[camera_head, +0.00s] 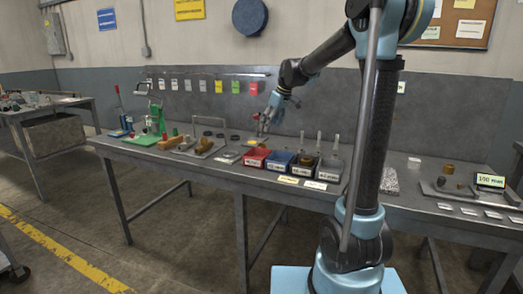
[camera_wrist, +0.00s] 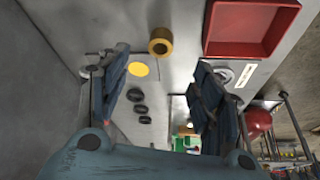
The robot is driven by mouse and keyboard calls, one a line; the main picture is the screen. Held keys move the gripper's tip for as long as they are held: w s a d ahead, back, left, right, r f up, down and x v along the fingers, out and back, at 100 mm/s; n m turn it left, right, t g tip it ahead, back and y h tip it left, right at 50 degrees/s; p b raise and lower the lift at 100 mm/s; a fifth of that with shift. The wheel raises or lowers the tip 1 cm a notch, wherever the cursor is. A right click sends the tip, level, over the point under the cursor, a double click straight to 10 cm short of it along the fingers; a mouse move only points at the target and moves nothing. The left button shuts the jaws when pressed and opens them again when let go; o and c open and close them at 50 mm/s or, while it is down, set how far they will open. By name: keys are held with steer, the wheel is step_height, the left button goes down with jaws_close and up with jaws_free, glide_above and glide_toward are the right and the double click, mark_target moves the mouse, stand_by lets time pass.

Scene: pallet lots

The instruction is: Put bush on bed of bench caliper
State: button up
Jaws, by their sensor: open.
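A brass-coloured bush (camera_wrist: 160,41), a short ring with a dark bore, stands on the grey bench top in the wrist view, beside the red bin. My gripper (camera_wrist: 162,62) is open, with its fingers spread to either side and nothing between them touching. The bush lies just past the fingertips, roughly midway between them. In the head view my gripper (camera_head: 264,121) hangs over the bench behind the red bin. The bench caliper, with a green display (camera_head: 490,181) and a grey bed (camera_head: 455,192), is at the right end of the bench.
A red bin (camera_wrist: 249,28) is close to the bush; blue and dark bins (camera_head: 330,168) stand in line with it. A brass cylinder (camera_head: 449,168) stands by the caliper. A back panel (camera_head: 430,115) bounds the bench.

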glide_above(262, 144)
steer(key=s+d, duration=0.1)
steer(key=d, duration=0.1)
steer(key=f, duration=0.6)
steer(key=shift+s+d+f, duration=0.15)
steer(key=shift+s, duration=0.05)
steer(key=shift+x, duration=2.6)
steer(key=c, duration=1.4)
steer(key=shift+o, duration=0.2)
step_height(262, 144, up, 10)
